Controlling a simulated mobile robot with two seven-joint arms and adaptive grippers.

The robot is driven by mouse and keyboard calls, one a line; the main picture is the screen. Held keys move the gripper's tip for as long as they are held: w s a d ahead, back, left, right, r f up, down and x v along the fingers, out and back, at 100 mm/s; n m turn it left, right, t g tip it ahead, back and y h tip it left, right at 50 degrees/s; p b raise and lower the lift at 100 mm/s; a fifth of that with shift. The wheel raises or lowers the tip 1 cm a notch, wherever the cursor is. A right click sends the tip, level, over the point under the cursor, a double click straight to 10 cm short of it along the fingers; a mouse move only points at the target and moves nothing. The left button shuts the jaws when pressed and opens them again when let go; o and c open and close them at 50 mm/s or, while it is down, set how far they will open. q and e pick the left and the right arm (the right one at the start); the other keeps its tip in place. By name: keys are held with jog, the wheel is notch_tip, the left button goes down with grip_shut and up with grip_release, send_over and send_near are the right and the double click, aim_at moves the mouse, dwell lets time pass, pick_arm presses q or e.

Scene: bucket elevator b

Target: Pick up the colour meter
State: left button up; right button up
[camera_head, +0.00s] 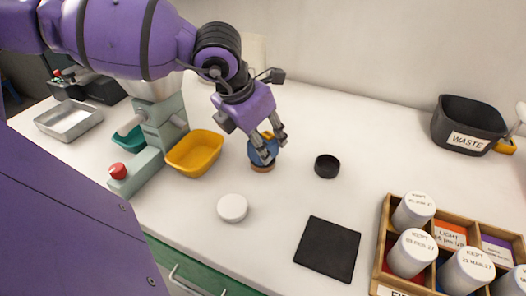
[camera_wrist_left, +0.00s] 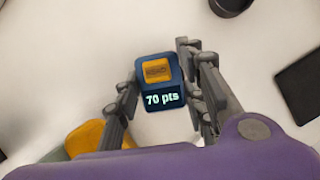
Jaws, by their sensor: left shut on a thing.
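The colour meter (camera_head: 261,152) is a small blue device with an orange-yellow top. In the left wrist view the colour meter (camera_wrist_left: 158,82) shows a yellow "READ" panel and a lit display reading "70 pts". My left gripper (camera_head: 270,141) reaches down over it from above, and its fingers are shut on the meter's sides. In the left wrist view the gripper (camera_wrist_left: 162,100) has one finger on each side of the meter. A brown-orange round piece (camera_head: 263,167) shows right under the meter; I cannot tell whether they touch. My right gripper is not in view.
A yellow tray (camera_head: 195,153) lies left of the meter. A white lid (camera_head: 232,208), a black round cap (camera_head: 327,166) and a black mat (camera_head: 328,249) lie nearby. A wooden rack (camera_head: 386,226) of labelled jars stands at right; a waste bin (camera_head: 468,124) stands behind it.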

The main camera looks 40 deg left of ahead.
pick_arm(q)
grip_shut()
jog(key=shift+r, duration=0.15)
